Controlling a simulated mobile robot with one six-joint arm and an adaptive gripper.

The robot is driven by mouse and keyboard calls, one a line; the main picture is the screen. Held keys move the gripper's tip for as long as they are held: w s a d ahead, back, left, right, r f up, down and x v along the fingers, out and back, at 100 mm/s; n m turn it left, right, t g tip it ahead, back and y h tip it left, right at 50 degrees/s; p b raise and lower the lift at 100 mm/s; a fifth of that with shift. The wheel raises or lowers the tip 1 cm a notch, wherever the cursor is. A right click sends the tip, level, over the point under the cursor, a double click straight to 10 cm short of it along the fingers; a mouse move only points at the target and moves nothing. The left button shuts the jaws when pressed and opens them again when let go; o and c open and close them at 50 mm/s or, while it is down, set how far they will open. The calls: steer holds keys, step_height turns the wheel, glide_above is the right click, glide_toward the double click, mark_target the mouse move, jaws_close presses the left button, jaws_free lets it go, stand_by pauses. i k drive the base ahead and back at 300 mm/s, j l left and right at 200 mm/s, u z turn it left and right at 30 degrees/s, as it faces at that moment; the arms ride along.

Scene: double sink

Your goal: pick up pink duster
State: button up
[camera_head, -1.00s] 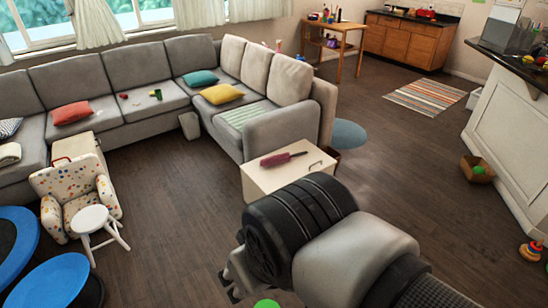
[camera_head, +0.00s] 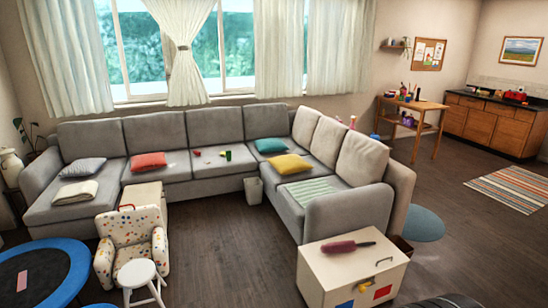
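The pink duster (camera_head: 338,247) lies on top of a low white cabinet (camera_head: 318,268), near the end of the grey sofa. Its dark pink head is to the left and its thin dark handle points right. Nothing touches it from above. A dark curved part of my arm shows at the bottom right edge, in front of the cabinet. My gripper itself is out of the picture.
The grey sofa (camera_head: 345,217) stands behind the cabinet. A blue-grey round pouf (camera_head: 424,224) is right of it. A spotted armchair (camera_head: 130,232), white stool (camera_head: 137,273) and blue trampoline (camera_head: 75,290) stand left. Dark floor is open between armchair and cabinet.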

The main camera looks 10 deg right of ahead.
mark_target(348, 245)
steer(key=i+l+z, duration=0.6)
steer(key=z, duration=0.2)
steer(key=i+l+z, duration=0.1)
steer(key=i+z, duration=0.35)
steer(key=i+j+z, duration=0.1)
steer(key=i+z, duration=0.3)
steer(key=i+j+z, duration=0.2)
steer(key=i+z, duration=0.2)
steer(key=i+l+u, duration=0.25)
steer(key=i, duration=0.3)
steer(key=i+l+u, duration=0.15)
steer(key=i+u, duration=0.15)
steer(key=i, duration=0.25)
steer(key=i+u, duration=0.15)
steer(key=u, duration=0.3)
steer(key=i+j+u, duration=0.1)
steer(key=u, duration=0.4)
steer(key=i+l+u, duration=0.1)
steer(key=i+u, duration=0.15)
steer(key=u, duration=0.2)
steer(key=i+l+u, duration=0.1)
steer(key=u, duration=0.4)
steer(key=i+l+u, duration=0.15)
steer(key=u, duration=0.3)
